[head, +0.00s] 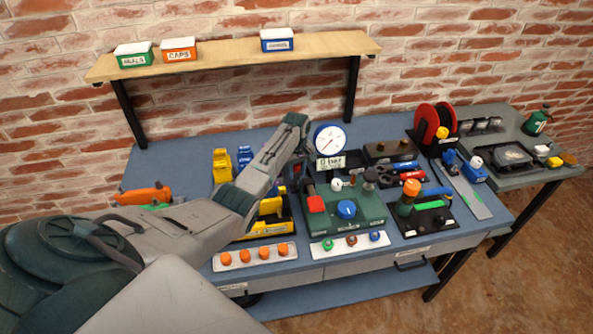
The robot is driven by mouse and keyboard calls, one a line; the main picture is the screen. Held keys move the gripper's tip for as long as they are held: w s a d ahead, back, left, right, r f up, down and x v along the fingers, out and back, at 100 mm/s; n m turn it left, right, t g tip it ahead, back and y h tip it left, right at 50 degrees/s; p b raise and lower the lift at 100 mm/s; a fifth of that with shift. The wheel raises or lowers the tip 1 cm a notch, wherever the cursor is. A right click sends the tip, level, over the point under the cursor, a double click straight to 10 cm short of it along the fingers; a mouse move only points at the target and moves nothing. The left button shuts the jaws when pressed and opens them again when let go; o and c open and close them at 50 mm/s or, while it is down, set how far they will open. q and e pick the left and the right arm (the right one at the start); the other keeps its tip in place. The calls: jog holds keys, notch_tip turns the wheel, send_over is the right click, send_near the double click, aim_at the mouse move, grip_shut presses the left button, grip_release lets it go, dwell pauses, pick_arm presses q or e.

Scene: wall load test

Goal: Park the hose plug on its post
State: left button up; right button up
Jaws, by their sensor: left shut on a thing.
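My left arm reaches in from the left across the bench. Its gripper (299,172) points down at the back left of the green test panel (372,212), near the gauge (330,139). The gripper is small and dark here. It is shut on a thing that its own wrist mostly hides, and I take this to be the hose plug. I cannot make out the plug's outline or whether it touches the panel. I cannot tell the parking post apart among the small fittings on the panel. My right gripper is out of view.
A red reel (427,122) and an orange cap (410,187) are to the right. A wooden shelf (220,55) overhangs the bench's back.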

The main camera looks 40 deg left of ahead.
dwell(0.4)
pick_arm(q)
jog(key=shift+f, duration=0.1)
jog(key=shift+f+b, duration=0.7)
jog(key=shift+f, duration=0.45)
jog(key=o, duration=1.4)
jog(key=shift+f, duration=0.1)
jog(key=shift+o, duration=0.2)
